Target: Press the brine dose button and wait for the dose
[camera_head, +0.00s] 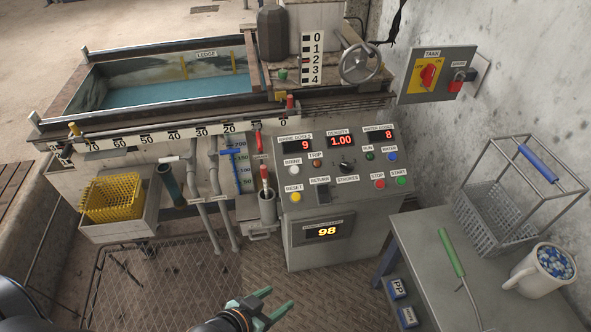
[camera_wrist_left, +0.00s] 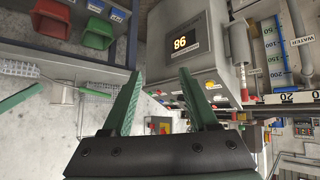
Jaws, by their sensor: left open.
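The control panel (camera_head: 337,196) stands in the middle of the head view. The white brine button (camera_head: 293,170) sits on its left side, above the yellow reset button (camera_head: 295,197). The brine doses display (camera_head: 304,145) reads 9, the density display (camera_head: 340,141) reads 1.00, and the lower display (camera_head: 327,232) reads 98. My left gripper (camera_head: 279,298) is open and empty, low in front of the panel and well apart from the button. In the left wrist view, its green fingers (camera_wrist_left: 160,74) are spread, with the upside-down lower display (camera_wrist_left: 181,43) beyond. My right gripper is not in view.
A grey table (camera_head: 432,240) with a wire basket (camera_head: 496,208), a green-handled tool (camera_head: 451,252) and a mug (camera_head: 540,271) stands at right. A cup with a red-handled tool (camera_head: 267,204) hangs left of the panel. The floor before the panel is clear.

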